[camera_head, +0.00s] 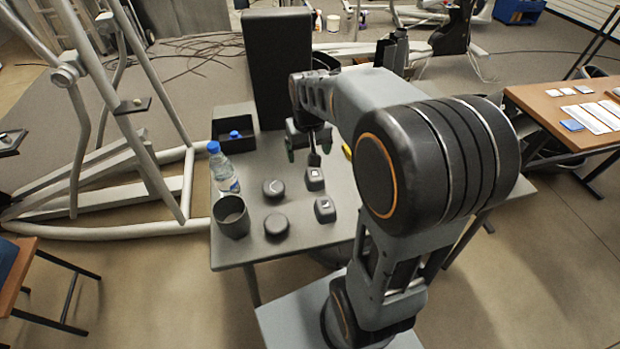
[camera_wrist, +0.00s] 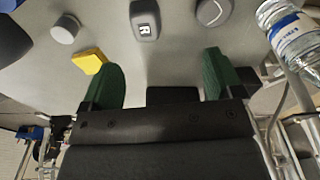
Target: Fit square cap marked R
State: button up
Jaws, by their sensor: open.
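The square cap marked R (camera_wrist: 146,20) is a dark grey block with rounded edges and a white label, lying on the grey table at the top of the wrist view. In the head view it appears to be the square cap (camera_head: 315,180) just in front of my gripper, though its letter is too small to read there. My gripper (camera_wrist: 160,80) has green fingertips spread apart with nothing between them, and it is apart from the cap. In the head view my gripper (camera_head: 307,148) is over the table, partly hidden by my arm. A second square cap (camera_head: 325,209) sits nearer the front edge.
Two round caps (camera_head: 274,189) (camera_head: 276,226), a dark cup (camera_head: 231,216) and a water bottle (camera_head: 222,168) stand left of the square caps. A black bin (camera_head: 232,128) is behind. A yellow block (camera_wrist: 88,61) and a grey cylinder (camera_wrist: 65,29) lie at left in the wrist view.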

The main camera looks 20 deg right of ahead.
jog(key=s+a+n+t, duration=0.1)
jog(key=s+a, duration=0.4)
jog(key=s, duration=0.6)
jog(key=shift+s+a+t, duration=0.15)
jog(key=shift+s+t, duration=0.2)
jog(key=shift+t, duration=0.15)
jog(key=shift+r, duration=0.1)
